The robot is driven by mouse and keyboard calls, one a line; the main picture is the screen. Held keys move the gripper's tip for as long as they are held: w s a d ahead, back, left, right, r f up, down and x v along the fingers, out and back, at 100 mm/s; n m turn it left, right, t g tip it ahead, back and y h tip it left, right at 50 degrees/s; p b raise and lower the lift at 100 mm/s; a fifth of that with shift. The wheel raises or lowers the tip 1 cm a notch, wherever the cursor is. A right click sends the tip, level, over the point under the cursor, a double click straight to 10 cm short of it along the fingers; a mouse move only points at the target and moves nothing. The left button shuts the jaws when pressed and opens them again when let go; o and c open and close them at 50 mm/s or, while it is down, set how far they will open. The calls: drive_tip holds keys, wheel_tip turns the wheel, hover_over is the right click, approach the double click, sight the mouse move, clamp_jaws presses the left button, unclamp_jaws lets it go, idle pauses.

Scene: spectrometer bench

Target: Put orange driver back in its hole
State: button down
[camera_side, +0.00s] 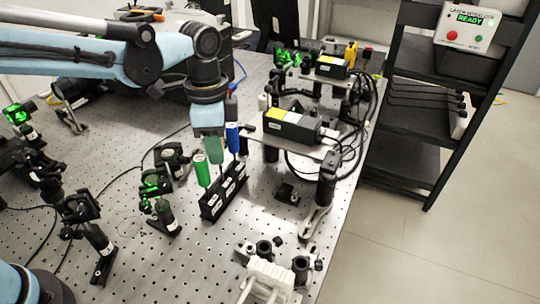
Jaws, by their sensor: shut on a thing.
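A black driver rack (210,209) with white labels stands on the perforated bench near the middle of the view. A green driver (202,171) stands in its left part, and a blue driver (233,138) stands upright toward its far right end. My gripper (214,161) points down over the middle of the rack, between these two drivers. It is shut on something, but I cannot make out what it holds. My gripper and wrist hide the space between the green and blue handles, and the holes there cannot be seen.
Mounts with green-lit optics (154,187) stand close left of the rack. A black laser box (292,126) on a raised plate stands to the right. A white clamp-like part (272,275) is at the front edge. Bare bench (190,265) lies in front of the rack.

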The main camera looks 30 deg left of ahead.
drive_tip(key=shift+f, duration=1.3)
idle(0.4)
drive_tip(key=c, duration=0.9)
unclamp_jaws()
drive_tip(key=shift+o, duration=0.2)
drive_tip(key=shift+r, duration=0.1)
wheel_tip(320, 180, up, 12)
drive_tip(key=s+a+f+n+t, duration=0.3)
drive_tip(key=s+a+n, duration=0.2)
drive_tip(key=a+n, duration=0.1)
drive_tip(key=s+a+f+n+t, duration=0.4)
drive_tip(key=a+n, duration=0.2)
drive_tip(key=a, duration=0.2)
drive_tip(key=shift+s+a+f, duration=0.15)
drive_tip(key=shift+s+a, duration=0.1)
drive_tip(key=shift+s, duration=0.1)
